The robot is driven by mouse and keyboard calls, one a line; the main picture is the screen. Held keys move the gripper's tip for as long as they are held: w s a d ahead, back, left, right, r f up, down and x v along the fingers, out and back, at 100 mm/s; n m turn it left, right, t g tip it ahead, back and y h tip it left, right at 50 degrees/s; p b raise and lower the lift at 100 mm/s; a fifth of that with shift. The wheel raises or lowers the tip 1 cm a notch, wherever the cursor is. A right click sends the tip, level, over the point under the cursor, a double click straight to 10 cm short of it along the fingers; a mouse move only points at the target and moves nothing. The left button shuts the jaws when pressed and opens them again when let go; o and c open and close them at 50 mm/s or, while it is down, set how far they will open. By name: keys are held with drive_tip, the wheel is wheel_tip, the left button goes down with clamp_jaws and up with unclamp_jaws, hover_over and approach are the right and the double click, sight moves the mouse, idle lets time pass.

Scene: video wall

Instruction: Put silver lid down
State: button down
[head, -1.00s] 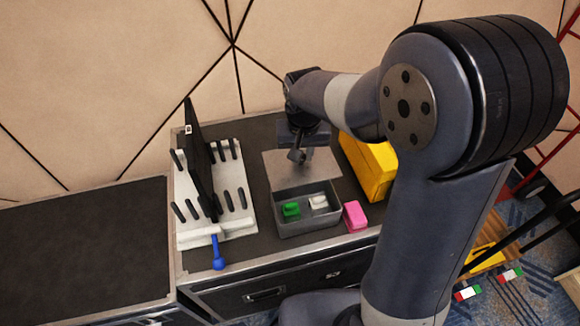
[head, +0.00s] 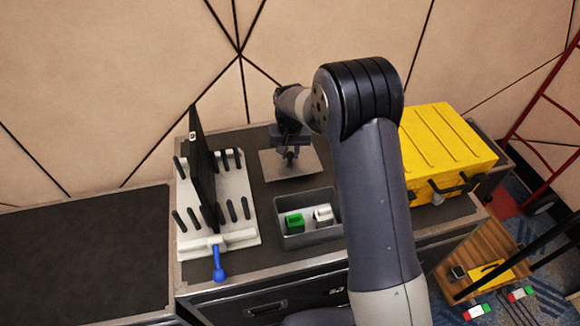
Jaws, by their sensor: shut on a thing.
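The silver lid (head: 279,171) is a flat grey square plate in the head view, just behind the open grey box. My gripper (head: 290,153) is above it and shut on it from the top. The lid looks level and low over the dark cabinet top; I cannot tell whether it touches the surface. The grey box (head: 296,240) stands open in front of the lid, with a green block (head: 294,223) and a white block (head: 323,215) inside. My arm hides the area right of the box.
A white rack (head: 246,205) with black pegs, a dark upright panel (head: 201,160) and a blue-handled tool (head: 218,265) stand left of the lid. A yellow case (head: 445,145) is at the right. Bare cabinet top lies between rack and box.

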sight(290, 162)
drive_tip(key=shift+f, duration=2.8)
drive_tip(key=shift+f, duration=0.25)
drive_tip(key=c, duration=1.2)
unclamp_jaws()
drive_tip(key=shift+c, duration=0.2)
drive_tip(key=shift+r, duration=0.2)
wheel_tip(290, 162, up, 12)
drive_tip(key=s, duration=0.1)
drive_tip(key=shift+s, duration=0.25)
